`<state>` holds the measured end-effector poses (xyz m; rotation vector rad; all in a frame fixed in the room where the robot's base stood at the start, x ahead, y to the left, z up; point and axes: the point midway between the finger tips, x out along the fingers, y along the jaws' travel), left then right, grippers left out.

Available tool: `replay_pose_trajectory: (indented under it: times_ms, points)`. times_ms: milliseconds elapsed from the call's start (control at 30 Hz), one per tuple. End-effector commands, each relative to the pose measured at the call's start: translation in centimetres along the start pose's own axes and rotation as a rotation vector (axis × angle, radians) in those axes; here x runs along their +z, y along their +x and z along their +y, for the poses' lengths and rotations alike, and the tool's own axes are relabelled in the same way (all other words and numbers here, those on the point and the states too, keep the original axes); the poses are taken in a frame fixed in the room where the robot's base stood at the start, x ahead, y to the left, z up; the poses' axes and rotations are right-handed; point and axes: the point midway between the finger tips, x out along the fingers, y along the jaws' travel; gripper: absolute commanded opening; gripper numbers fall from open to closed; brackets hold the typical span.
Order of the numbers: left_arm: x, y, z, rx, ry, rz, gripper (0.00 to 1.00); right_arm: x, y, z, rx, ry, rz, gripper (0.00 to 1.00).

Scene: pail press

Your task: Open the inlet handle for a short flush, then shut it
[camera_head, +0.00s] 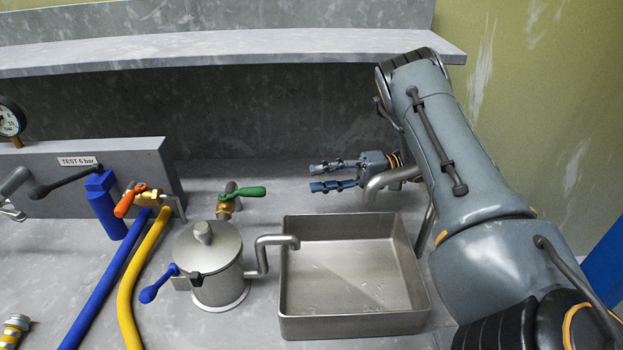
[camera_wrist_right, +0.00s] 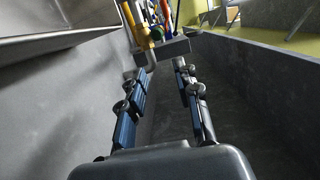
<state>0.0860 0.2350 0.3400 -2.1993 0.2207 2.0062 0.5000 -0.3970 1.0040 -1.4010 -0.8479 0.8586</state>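A green lever handle (camera_head: 248,192) sits on a brass valve (camera_head: 226,208) behind the lidded steel pail (camera_head: 208,262) and points right. An orange handle (camera_head: 125,203) is on another brass valve at the top of the yellow hose. A blue handle (camera_head: 153,288) juts from the pail's front left. I cannot tell from labels which handle is the inlet. My right gripper (camera_head: 312,178) is open and empty, its fingers pointing left, to the right of the green handle and apart from it. Its parted fingers also show in the right wrist view (camera_wrist_right: 160,72). My left gripper is not in view.
A steel tray (camera_head: 355,325) stands right of the pail, under its bent spout (camera_head: 270,242). Blue (camera_head: 105,280) and yellow (camera_head: 137,275) hoses run at left. A block labelled TEST 6 bar (camera_head: 158,163) stands behind them. A shelf (camera_head: 240,45) overhangs the back.

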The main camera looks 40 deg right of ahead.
Motion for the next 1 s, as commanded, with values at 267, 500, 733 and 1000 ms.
replay_pose_trajectory:
  times_ms: [267,500,733,1000]
  points:
    - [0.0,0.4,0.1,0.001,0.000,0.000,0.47,0.4,-2.3,0.1,-0.001,-0.002,0.002,0.32]
    - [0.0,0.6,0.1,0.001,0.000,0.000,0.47,0.7,-4.1,0.1,-0.001,0.000,0.004,0.32]
    - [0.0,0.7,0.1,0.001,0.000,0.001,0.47,0.8,-4.6,0.2,0.001,0.002,0.006,0.32]
    - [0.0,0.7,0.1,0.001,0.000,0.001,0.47,0.8,-4.6,0.2,0.001,0.003,0.007,0.32]
